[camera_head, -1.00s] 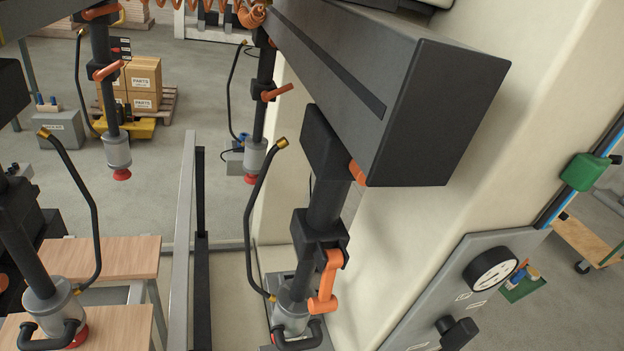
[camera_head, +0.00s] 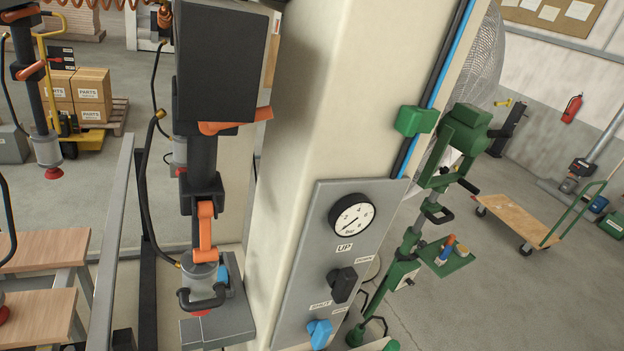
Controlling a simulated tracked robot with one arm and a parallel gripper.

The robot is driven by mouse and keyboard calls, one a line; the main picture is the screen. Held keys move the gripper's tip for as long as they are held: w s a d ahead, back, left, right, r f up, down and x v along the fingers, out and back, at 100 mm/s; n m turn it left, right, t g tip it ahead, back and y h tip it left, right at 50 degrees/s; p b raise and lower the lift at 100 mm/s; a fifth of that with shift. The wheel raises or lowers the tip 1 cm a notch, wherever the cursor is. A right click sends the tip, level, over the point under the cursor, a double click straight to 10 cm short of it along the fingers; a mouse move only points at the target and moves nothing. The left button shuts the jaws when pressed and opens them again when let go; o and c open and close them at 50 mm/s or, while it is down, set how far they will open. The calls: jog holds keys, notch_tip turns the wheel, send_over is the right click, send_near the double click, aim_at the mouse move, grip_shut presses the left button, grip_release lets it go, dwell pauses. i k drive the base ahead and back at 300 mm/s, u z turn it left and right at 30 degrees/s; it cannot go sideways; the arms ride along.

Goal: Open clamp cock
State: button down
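A grey control panel (camera_head: 337,216) is on the cream column. A blue cock handle (camera_head: 319,333) sits low on it, near the bottom edge of the picture. A label reading SHUT (camera_head: 320,309) is just above the handle, and a second small label to its right is too small to read surely. A black lever knob (camera_head: 343,284) sits higher, below a label reading UP. A round pressure gauge (camera_head: 352,214) is at the top of the panel. My gripper does not show in this view.
A black clamp column with orange levers (camera_head: 205,232) hangs left of the panel. A green stand (camera_head: 466,131) with a small tray (camera_head: 444,258) is at right. A wooden-topped trolley (camera_head: 518,220) stands farther back. Wooden tables (camera_head: 45,250) are at left.

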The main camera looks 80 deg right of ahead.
aim_at(321, 330)
jog(key=u, duration=0.65)
jog(key=k, duration=2.8)
jog(key=z, duration=0.95)
jog(key=i, duration=1.05)
jog(key=u, duration=0.05)
